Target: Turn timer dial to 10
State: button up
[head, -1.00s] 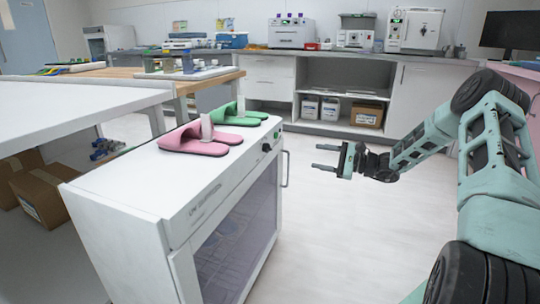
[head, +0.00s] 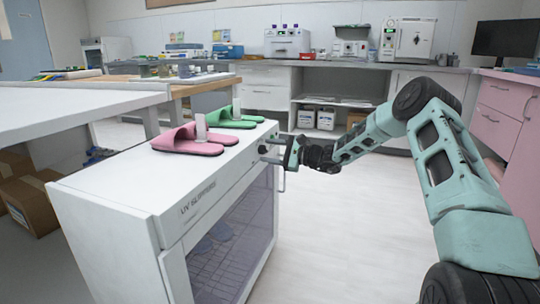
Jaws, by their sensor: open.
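The white cabinet (head: 120,196) marked "UV SLIPPERS" stands at the left, with a tinted glass door (head: 236,236). A dark timer dial (head: 262,149) is at the far end of its front face, above the door. My gripper (head: 267,150) is open, its two fingers pointing left at the dial, one above and one below it in the picture. I cannot tell whether the fingers touch the dial or stand just short of it. The dial's markings are too small to read.
Pink slippers (head: 186,144) and green slippers (head: 232,120) lie on the cabinet top. The door handle (head: 281,178) is just below my gripper. A white table (head: 70,100) is at the left. The floor (head: 345,230) right of the cabinet is clear.

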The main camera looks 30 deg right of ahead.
jog(key=shift+w+a, duration=0.15)
jog(key=shift+w, duration=0.05)
jog(key=c, duration=1)
jog(key=shift+r+p, duration=0.15)
jog(key=shift+p, duration=0.35)
jog(key=m+p, duration=0.5)
jog(key=p, duration=0.2)
jog(key=shift+m+p, duration=0.3)
jog(key=shift+p, duration=0.1)
jog(key=shift+f, duration=0.2)
